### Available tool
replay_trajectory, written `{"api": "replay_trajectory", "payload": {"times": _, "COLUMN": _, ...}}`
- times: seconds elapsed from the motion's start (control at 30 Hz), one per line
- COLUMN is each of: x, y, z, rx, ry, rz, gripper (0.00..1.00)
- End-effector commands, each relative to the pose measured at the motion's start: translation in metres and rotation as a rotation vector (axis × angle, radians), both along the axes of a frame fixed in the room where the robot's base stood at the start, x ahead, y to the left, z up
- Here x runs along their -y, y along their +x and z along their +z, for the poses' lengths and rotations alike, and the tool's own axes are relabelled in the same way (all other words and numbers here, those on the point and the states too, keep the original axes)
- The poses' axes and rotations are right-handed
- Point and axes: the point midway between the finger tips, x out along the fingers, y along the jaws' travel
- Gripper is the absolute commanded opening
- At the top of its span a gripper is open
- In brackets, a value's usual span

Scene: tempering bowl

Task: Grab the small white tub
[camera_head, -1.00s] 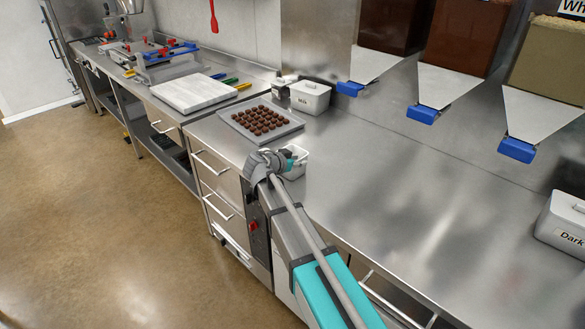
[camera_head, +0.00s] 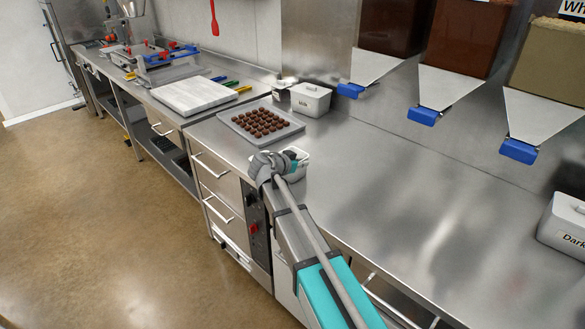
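The small white tub (camera_head: 301,162) stands on the steel counter, just in front of the chocolate tray. My arm reaches up from the bottom of the picture, and my gripper (camera_head: 291,158) is at the tub's left and near side. The gripper and wrist hide part of the tub. The fingers are mostly hidden by the wrist, so I cannot tell whether they are open, shut or touching the tub.
A grey tray (camera_head: 288,129) of chocolates lies behind the tub. A lidded white container (camera_head: 311,100) stands farther back. Dispensers with blue outlets (camera_head: 422,115) hang above the counter. A "Dark" container (camera_head: 565,222) is at far right. The counter's middle (camera_head: 400,190) is clear.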

Motion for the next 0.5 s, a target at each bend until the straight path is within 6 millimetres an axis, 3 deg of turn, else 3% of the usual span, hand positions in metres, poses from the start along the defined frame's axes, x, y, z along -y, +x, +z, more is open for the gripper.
{"api": "replay_trajectory", "payload": {"times": 0.5, "x": 0.0006, "y": 0.0002, "z": 0.0002, "rx": 0.0, "ry": 0.0, "rz": -0.001, "gripper": 0.0}}
